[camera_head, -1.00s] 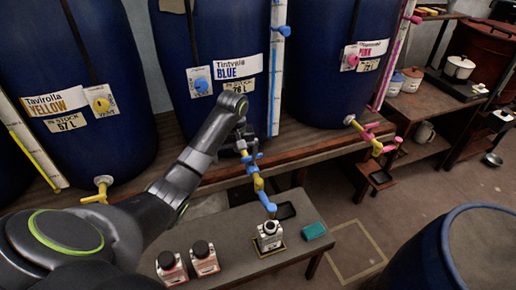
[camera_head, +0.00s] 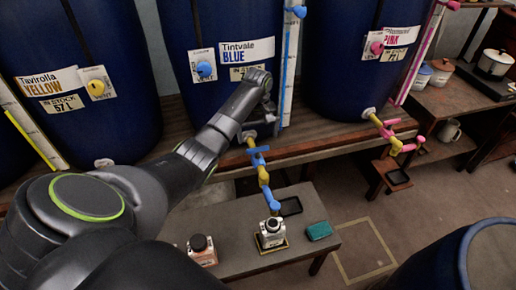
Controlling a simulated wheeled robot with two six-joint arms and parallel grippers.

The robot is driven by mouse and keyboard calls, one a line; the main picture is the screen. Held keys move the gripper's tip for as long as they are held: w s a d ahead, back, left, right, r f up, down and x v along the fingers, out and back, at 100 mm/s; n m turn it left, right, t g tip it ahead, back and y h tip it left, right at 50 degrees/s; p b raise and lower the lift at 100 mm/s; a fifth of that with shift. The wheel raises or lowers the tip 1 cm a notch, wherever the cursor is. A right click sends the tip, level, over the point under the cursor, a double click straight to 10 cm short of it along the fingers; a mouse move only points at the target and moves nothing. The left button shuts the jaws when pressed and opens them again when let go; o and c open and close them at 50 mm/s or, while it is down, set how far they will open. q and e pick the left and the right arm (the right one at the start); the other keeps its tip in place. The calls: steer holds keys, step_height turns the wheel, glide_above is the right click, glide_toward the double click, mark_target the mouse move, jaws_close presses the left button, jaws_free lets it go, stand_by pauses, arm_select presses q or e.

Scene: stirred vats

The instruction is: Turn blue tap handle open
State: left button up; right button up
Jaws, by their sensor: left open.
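The blue tap has a yellow and blue body (camera_head: 263,176) and a blue cross-shaped handle (camera_head: 257,152). It hangs in front of the blue drum labelled Tintvale BLUE (camera_head: 221,30). My left arm reaches in from the left and bends down at the wrist. My left gripper (camera_head: 249,137) is open, just above and beside the handle; I cannot tell whether it touches it. My right gripper is not in view.
The pink tap (camera_head: 391,138) is to the right. Another drum (camera_head: 487,250) stands at bottom right. Floor between is clear.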

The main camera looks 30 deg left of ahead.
mark_target(258, 148)
arm_select(q)
step_height(258, 148, down, 6)
steer(key=shift+f, duration=0.6)
